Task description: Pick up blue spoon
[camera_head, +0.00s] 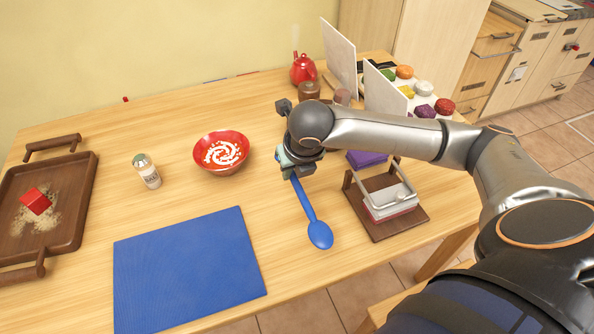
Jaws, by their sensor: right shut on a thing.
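The blue spoon (319,233) is in the middle of the view, near the table's front edge. Its bowl points toward me and its handle runs up to my right gripper (289,174). The right gripper is shut on the handle's far end, and the fingers hide that end. I cannot tell whether the spoon is lifted or still touches the table (100,126). My left gripper is not in view.
A blue mat (187,270) lies front left of the spoon. A red bowl (221,152) and a small jar (147,171) stand left of the gripper. A wooden stand (400,224) is close on the right. A brown tray (77,215) is far left.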

